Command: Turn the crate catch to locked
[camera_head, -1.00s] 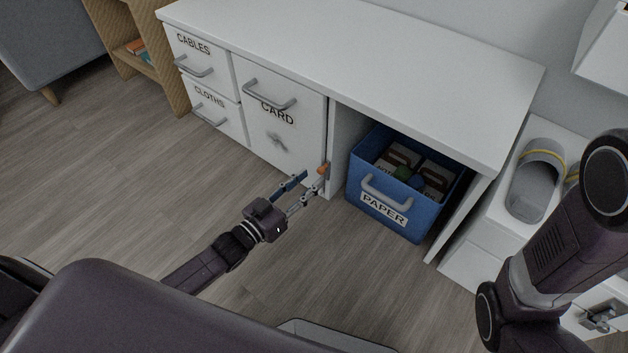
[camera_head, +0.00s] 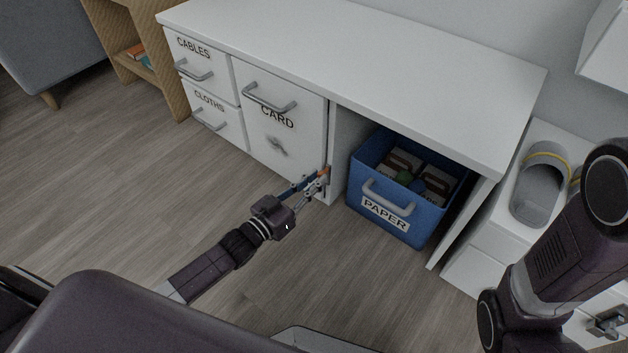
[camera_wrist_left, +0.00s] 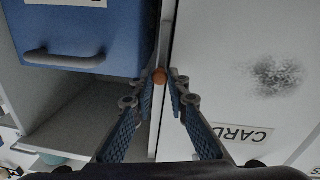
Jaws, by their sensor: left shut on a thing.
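The crate catch (camera_head: 326,170) is a small orange-tipped piece on the front edge of the upright panel between the CARD door and the open bay. Its orange end (camera_wrist_left: 160,76) also shows in the left wrist view. My left gripper (camera_head: 322,178) is shut on the catch, with its blue-padded fingers (camera_wrist_left: 172,92) on either side; the fingers partly hide it. The blue PAPER crate (camera_head: 366,214) stands in the bay to the right of the catch. My right arm is at the right edge, but its gripper is out of view.
The white desk (camera_head: 350,72) has a CARD door (camera_head: 290,130) with a bar handle, and CABLES and CLOTHS drawers at left. The wooden floor (camera_head: 110,190) in front is clear.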

